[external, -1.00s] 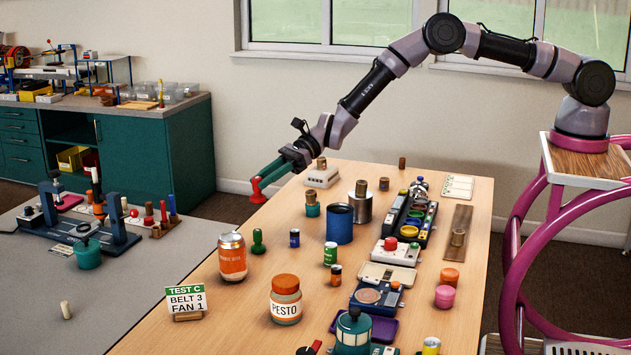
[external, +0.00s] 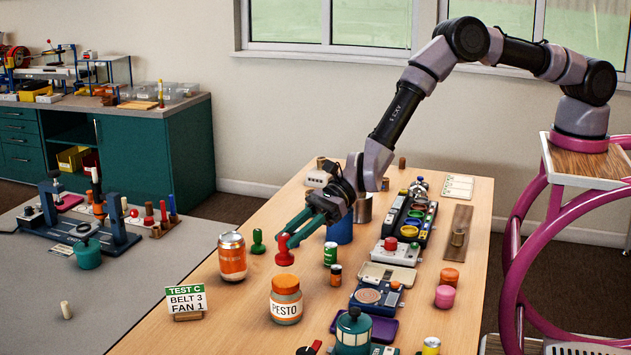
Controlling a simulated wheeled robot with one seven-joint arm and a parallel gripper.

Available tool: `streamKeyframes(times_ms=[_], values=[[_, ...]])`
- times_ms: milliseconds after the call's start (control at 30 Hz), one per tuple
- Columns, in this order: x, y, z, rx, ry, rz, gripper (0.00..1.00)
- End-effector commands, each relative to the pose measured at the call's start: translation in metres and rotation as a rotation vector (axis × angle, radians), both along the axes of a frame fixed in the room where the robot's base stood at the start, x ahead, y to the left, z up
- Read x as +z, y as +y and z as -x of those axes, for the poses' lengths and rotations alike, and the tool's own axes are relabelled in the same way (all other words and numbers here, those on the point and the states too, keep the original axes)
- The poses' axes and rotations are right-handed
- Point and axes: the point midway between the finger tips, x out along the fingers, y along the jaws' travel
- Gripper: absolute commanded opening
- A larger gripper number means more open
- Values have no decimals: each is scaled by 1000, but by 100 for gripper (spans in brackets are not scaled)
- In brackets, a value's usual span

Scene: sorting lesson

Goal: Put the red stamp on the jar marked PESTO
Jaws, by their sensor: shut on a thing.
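The PESTO jar (external: 286,304) stands upright on the wooden table, with an orange lid (external: 286,284) and a white label. The red stamp (external: 285,252) is held in my gripper (external: 287,237), which is shut on its upper part. A green stamp (external: 258,241) stands on the table to the left of the held stamp.
An orange can (external: 232,257) stands left of the jar. A sign (external: 187,301) stands at the table's left edge.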

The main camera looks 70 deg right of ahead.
Motion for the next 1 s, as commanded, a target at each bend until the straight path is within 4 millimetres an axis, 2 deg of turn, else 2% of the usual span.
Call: streamKeyframes(times_ms=[167, 300, 400, 733, 767, 800, 833, 1000], values=[[-14, 0, 0, 0, 0, 1, 0], [-35, 0, 0, 1, 1, 1, 0], [-43, 0, 0, 0, -1, 0, 0], [-46, 0, 0, 0, -1, 0, 0], [-47, 0, 0, 0, -1, 0, 33], [-46, 0, 0, 0, -1, 0, 48], [-46, 0, 0, 0, -1, 0, 59], [-46, 0, 0, 0, -1, 0, 59]])
